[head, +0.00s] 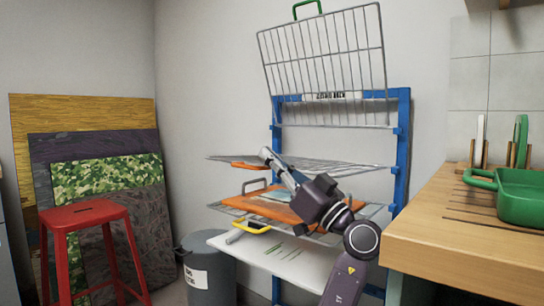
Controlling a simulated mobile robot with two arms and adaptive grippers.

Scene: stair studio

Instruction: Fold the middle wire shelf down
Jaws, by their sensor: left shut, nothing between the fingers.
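The blue rack (403,150) stands against the wall. Its uppermost wire shelf (322,55) is folded up and leans steeply, with a green handle (307,8) on its top edge. Below it, a wire shelf (345,166) lies about flat, with an orange piece at its front left. A lower wire shelf (372,212) is also flat, with a yellow handle (251,228) at its front, and bears an orange board (268,206). My left gripper (267,156) is shut and empty by the front of the upper flat shelf; I cannot tell whether it touches. My right gripper is out of view.
A white board (285,257) lies low in the rack. A grey bin (206,268) and red stool (86,217) stand left, before leaning panels (80,107). A wooden counter (460,236) with a green pan (522,199) bounds the right.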

